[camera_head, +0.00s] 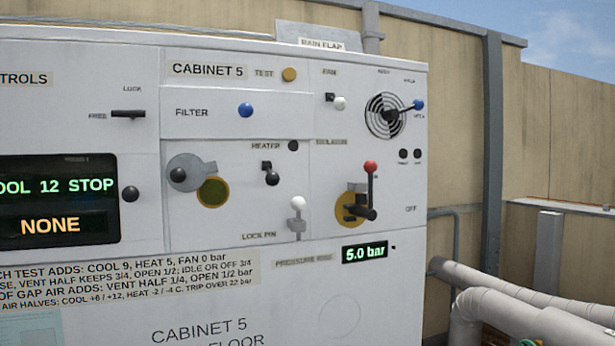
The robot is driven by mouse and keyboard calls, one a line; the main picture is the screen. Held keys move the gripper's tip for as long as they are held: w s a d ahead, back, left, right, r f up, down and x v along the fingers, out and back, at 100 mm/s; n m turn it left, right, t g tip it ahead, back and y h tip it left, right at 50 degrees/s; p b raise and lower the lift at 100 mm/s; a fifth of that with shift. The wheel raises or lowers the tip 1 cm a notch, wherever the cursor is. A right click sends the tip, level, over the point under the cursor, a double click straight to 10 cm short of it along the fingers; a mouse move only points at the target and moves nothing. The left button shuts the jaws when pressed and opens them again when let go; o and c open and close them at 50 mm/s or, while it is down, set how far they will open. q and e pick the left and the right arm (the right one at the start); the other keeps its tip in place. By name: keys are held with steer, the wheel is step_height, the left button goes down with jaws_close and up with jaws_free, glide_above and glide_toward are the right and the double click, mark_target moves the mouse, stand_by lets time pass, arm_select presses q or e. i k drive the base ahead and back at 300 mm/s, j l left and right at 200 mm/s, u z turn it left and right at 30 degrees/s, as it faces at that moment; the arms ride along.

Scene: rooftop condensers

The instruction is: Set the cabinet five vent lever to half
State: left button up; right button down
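Cabinet five (240,190) is a large white panel with a "CABINET 5" label at its top. The vent lever (405,109) is a short dark arm on a round slotted vent (384,108) at the upper right. The knob lies between the upper-right label and the right one. Neither of my grippers is in view.
Below the vent is a red-knobbed isolator lever (371,185). To its left are a fan switch (338,102), a heater switch (271,178) and a white-knobbed lock pin (297,212). A pressure display (365,252) reads 5.0 bar. Pipes (490,300) run at lower right.

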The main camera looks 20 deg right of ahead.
mark_target(390, 114)
steer(key=z, duration=1.35)
